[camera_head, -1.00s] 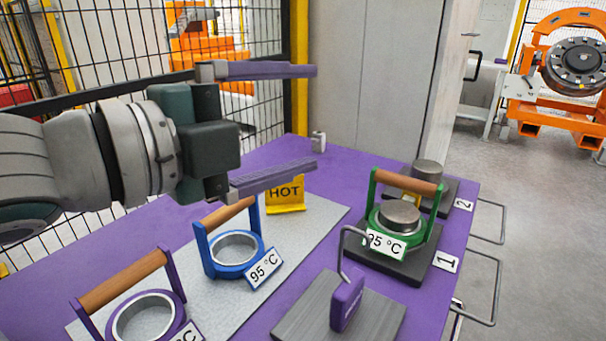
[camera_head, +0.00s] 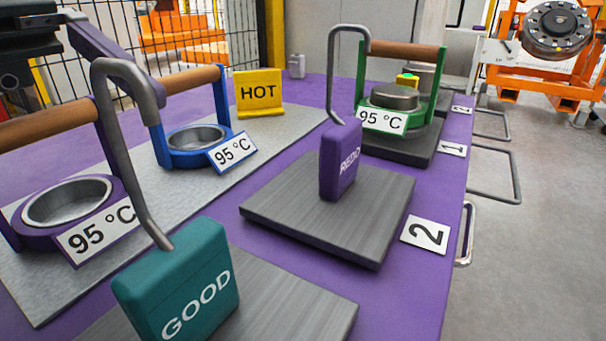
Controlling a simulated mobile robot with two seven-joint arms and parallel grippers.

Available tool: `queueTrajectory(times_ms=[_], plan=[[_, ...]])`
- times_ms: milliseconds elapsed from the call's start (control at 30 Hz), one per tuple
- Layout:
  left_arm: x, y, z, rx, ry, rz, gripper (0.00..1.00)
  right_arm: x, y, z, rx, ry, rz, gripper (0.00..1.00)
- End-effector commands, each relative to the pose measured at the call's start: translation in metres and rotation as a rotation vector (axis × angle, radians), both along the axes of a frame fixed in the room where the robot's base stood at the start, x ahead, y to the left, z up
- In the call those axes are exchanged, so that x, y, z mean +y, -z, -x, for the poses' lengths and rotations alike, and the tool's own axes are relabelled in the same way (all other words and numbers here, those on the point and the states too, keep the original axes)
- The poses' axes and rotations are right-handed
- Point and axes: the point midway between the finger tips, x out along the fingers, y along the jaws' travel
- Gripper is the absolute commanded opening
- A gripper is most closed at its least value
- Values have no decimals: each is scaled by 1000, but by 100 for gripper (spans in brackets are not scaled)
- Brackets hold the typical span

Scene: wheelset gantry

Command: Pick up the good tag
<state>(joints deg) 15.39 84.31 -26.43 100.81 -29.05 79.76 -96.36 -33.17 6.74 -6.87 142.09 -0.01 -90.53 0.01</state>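The good tag is a teal block (camera_head: 185,285) with white GOOD lettering and a tall grey hook (camera_head: 125,150) rising from its top. It stands upright on a grey plate (camera_head: 300,300) at the front. My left gripper (camera_head: 105,60) is at the top left, partly cut off by the frame. The other finger is not clearly seen; the finger mounts look spread apart. I see no grip on the tag, and cannot tell whether the finger touches the hook. My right gripper is not in view.
A purple hooked tag (camera_head: 340,165) stands on plate 2 (camera_head: 290,215). Purple (camera_head: 70,205) and blue (camera_head: 190,145) handled rings stand at the left, a green one (camera_head: 385,120) at the back. A yellow HOT sign (camera_head: 258,93) is behind. Metal rails (camera_head: 495,170) flank the table's right.

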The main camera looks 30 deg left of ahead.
Motion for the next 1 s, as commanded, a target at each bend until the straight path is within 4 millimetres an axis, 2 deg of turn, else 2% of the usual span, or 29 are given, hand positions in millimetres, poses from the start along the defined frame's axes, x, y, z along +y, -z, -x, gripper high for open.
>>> queueTrajectory(times_ms=[33, 167, 300, 467, 700, 800, 1000], plan=[[-1, 15, 0, 3, -1, 5, 100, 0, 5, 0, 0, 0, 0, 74], [-1, 42, 0, 2, -2, 4, 100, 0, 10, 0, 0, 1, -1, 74], [-19, 46, 2, 2, 1, 3, 100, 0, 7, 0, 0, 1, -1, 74], [-30, 50, 3, 2, 1, 5, 100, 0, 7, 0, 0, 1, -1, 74], [-63, 64, 7, 1, 1, 5, 100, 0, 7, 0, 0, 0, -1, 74], [-69, 66, 7, 1, -1, 4, 100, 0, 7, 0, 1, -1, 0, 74], [-70, 67, 7, 2, -2, 2, 100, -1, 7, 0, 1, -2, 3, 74]])
